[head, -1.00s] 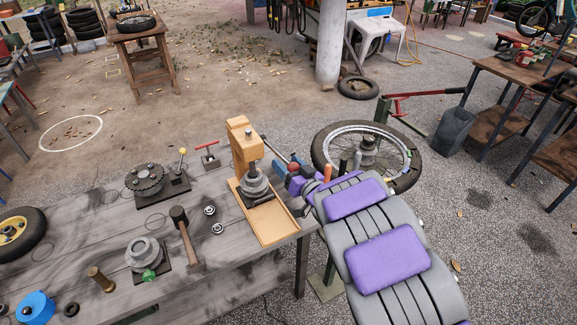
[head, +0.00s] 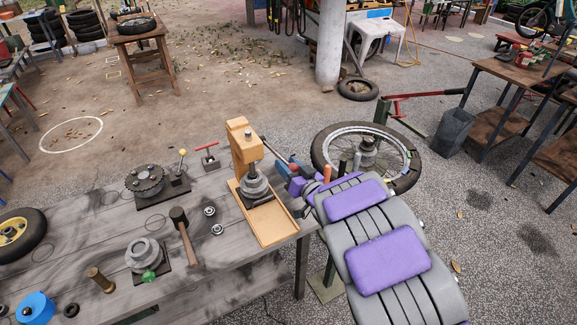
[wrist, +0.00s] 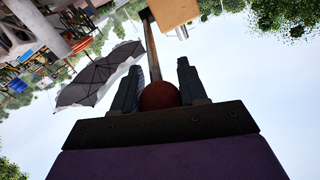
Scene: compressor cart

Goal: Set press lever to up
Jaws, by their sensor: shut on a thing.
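The press (head: 240,148) is an orange-tan upright on a tan base tray at the right end of the grey workbench. Its lever (head: 272,150) is a thin dark rod running from the upper part of the press down and to the right in the picture, to my gripper (head: 288,167). In the wrist view the lever's red ball knob (wrist: 160,96) sits between the two dark fingers of my gripper (wrist: 158,85), which is shut on it. The rod runs from the knob to the tan press block (wrist: 174,12). The fingers partly hide the knob in the head view.
A hammer (head: 183,235), a grey flanged part (head: 142,255) and a gear fixture (head: 146,180) stand on the bench (head: 100,235) left of the press. A small red-handled lever (head: 207,155) is behind it. A spoked wheel (head: 340,135) is close behind my arm.

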